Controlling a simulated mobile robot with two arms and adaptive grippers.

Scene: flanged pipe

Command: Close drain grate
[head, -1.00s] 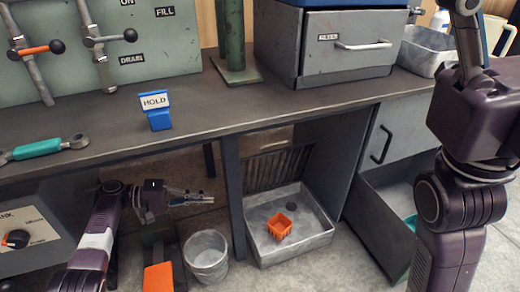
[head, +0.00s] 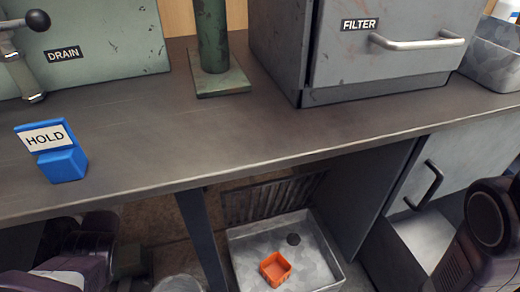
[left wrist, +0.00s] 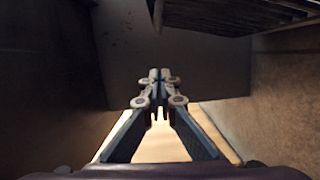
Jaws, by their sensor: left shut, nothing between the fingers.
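The dark slatted drain grate (head: 268,199) stands raised at the back edge of the grey metal basin (head: 240,262) under the bench. In the left wrist view a dark slatted panel, seemingly the grate (left wrist: 235,14), crosses the top, above and apart from my fingertips. My left gripper (left wrist: 160,76) is shut and empty. In the head view my left arm is at the lower left, with its fingers out of sight. My right gripper is out of view.
The bench top (head: 200,150) overhangs the basin, and a bench leg (head: 201,240) stands left of it. A grey cabinet with a black handle (head: 430,185) is at right. A blue HOLD block (head: 62,163) and grey FILTER box (head: 345,60) sit on top.

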